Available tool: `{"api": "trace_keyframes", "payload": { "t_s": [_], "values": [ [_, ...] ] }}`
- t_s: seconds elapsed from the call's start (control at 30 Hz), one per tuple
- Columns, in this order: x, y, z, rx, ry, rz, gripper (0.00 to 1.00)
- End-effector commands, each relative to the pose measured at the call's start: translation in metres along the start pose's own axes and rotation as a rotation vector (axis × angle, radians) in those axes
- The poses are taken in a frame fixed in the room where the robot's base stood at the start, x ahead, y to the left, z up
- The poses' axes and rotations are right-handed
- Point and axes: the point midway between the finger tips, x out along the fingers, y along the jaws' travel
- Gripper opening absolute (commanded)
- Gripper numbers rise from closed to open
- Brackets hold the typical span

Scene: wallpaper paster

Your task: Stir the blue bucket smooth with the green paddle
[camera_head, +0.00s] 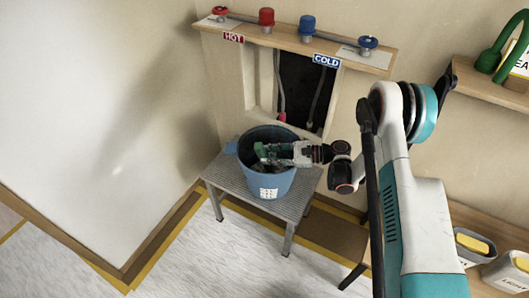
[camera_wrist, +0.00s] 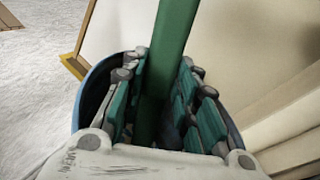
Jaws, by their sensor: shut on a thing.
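The blue bucket (camera_head: 269,186) stands upright on a small grey metal table in the head view. My gripper (camera_head: 262,151) reaches into the bucket's mouth from the right. In the wrist view the green paddle (camera_wrist: 174,35) runs between the fingers of my gripper (camera_wrist: 162,95), which are shut on its shaft. The bucket's rim (camera_wrist: 93,78) shows around the fingers there. The paddle's lower end and the bucket's contents are hidden behind the gripper.
The grey table (camera_head: 226,178) stands by the wall under a ledge (camera_head: 300,44) with red and blue taps. A shelf (camera_head: 487,88) with a green item is at the right. Bins (camera_head: 474,247) stand at lower right. The floor at the left is clear.

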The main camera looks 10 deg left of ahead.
Motion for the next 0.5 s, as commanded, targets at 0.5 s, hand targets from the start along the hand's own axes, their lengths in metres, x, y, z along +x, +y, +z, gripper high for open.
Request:
{"api": "trace_keyframes", "payload": {
  "t_s": [0.5],
  "values": [
    [-0.036, 0.016, 0.000, 0.000, 0.000, 0.000, 0.00]
  ]
}}
